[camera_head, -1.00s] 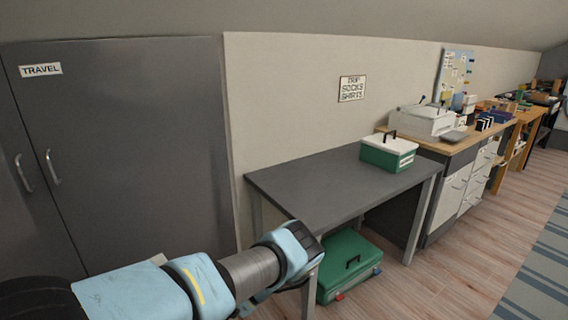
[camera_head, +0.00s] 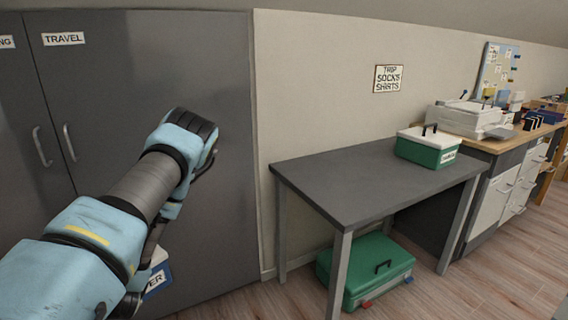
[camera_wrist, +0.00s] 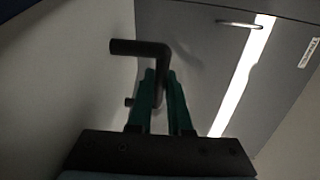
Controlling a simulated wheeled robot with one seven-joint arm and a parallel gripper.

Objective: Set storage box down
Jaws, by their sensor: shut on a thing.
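A storage box (camera_head: 157,275) with a white lid and a blue body, its label ending in "ER", hangs low behind my arm in the head view. Most of it is hidden by the arm. In the wrist view its white lid (camera_wrist: 70,85) fills the left side, and my gripper (camera_wrist: 163,90), with green fingers, is shut on its black bent handle (camera_wrist: 140,47). The box is in front of the grey wardrobe, left of the dark grey table (camera_head: 350,180), apart from the tabletop. My fingertips are hidden in the head view.
A green box with a white lid (camera_head: 428,147) stands at the table's far right end; the rest of the top is clear. A green case (camera_head: 366,270) lies under the table. A grey wardrobe (camera_head: 150,90) labelled TRAVEL is behind my arm. A wooden-topped desk stands right.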

